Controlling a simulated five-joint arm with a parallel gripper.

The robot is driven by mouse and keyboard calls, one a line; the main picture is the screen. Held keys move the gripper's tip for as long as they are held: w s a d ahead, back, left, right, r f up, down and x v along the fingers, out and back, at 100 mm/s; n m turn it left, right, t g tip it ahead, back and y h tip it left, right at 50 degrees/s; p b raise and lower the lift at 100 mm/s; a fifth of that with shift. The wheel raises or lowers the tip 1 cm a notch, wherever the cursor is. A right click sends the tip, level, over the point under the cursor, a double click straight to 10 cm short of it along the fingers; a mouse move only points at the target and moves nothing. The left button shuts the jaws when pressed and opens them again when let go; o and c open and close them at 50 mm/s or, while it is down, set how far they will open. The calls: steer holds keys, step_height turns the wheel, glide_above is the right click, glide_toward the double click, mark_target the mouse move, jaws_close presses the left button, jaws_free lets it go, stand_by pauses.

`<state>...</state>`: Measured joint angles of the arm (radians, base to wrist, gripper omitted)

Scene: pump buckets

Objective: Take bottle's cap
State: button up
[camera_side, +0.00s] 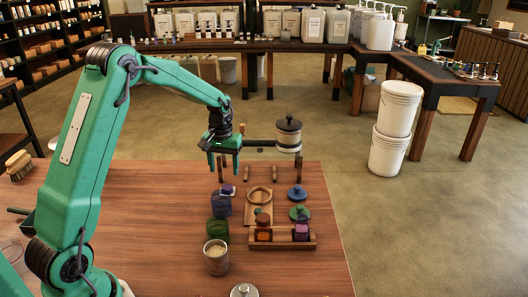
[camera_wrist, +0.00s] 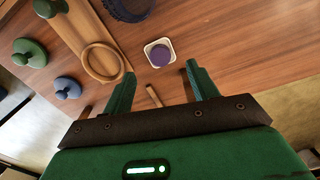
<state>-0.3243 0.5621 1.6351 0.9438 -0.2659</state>
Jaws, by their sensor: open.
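A small pale square bottle with a round purple cap (camera_wrist: 159,54) stands upright in the wrist view, just beyond and between my fingertips. The purple cap also shows in the side view (camera_side: 228,189), beside the blue jar and below my gripper. My gripper (camera_side: 223,167) is open and empty above the table's far edge. Its two spread fingers (camera_wrist: 161,76) show in the wrist view, apart from the cap. An orange bottle (camera_side: 263,234) and a purple bottle (camera_side: 301,231) stand in a wooden rack.
A blue jar (camera_side: 221,204), green jar (camera_side: 217,229) and pale-filled jar (camera_side: 216,262) form a row. A ringed wooden board (camera_side: 250,214), blue lid (camera_side: 297,194) and green lid (camera_side: 298,214) lie right. A dark-lidded canister (camera_side: 288,141) is raised near my gripper.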

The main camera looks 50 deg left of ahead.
mark_target(226, 188)
steer(key=shift+w+f, duration=0.2)
steer(key=shift+f, duration=3.55)
steer(key=c, duration=1.1)
